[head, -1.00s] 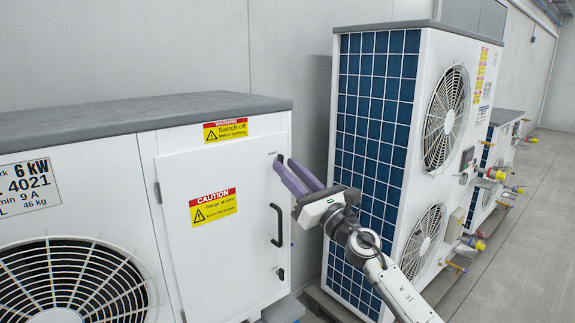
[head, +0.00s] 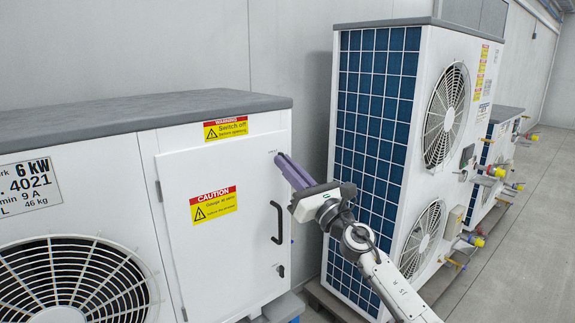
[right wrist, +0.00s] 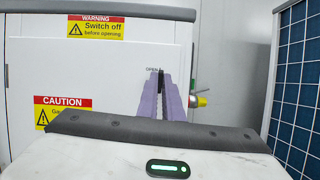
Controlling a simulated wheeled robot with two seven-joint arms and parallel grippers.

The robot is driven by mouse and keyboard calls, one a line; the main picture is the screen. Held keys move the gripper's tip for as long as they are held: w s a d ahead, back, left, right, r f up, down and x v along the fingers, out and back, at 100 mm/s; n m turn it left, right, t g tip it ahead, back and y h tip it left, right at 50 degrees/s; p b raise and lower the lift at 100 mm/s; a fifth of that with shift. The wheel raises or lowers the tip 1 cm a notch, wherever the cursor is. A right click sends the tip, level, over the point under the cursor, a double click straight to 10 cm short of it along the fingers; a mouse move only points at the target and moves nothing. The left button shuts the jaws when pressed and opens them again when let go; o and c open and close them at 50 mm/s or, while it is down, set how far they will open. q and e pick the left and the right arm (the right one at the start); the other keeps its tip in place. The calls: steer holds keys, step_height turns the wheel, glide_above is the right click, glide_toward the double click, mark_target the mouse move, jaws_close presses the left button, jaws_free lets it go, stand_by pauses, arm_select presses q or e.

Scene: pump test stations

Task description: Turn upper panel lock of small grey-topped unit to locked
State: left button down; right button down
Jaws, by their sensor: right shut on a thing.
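The small grey-topped unit (head: 215,230) stands at the left in the head view, with a white side panel carrying yellow warning labels. My right gripper (head: 280,158) is at the panel's upper right corner, its purple fingers closed together at the upper panel lock. In the right wrist view the fingers (right wrist: 161,85) are shut on the dark upper panel lock (right wrist: 160,76), which stands upright between them beside the word OPEN. In the head view the fingers hide the lock. The lower panel lock (head: 281,271) is small and black. My left gripper is not in view.
A black handle (head: 277,222) sits on the panel below my right gripper. Grey floor (head: 500,270) is free at the far right.

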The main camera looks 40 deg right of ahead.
steer(key=m+g+h+p, duration=0.1)
steer(key=m+h, duration=0.1)
steer(key=m, duration=0.5)
steer(key=m+g+h+p, duration=0.1)
steer(key=m+g+h, duration=0.1)
steer(key=m, duration=0.5)
steer(key=m+g+h+p, duration=0.2)
steer(key=m, duration=0.5)
steer(key=shift+a+r+h, duration=0.3)
steer(key=shift+r+h, duration=0.05)
steer(key=shift+h, duration=0.05)
steer(key=c, duration=1.9)
jaws_free()
steer(key=shift+s, duration=0.1)
steer(key=b+v, duration=0.1)
steer(key=v, duration=0.9)
steer(key=shift+s+r, duration=0.1)
steer(key=shift+r, duration=0.05)
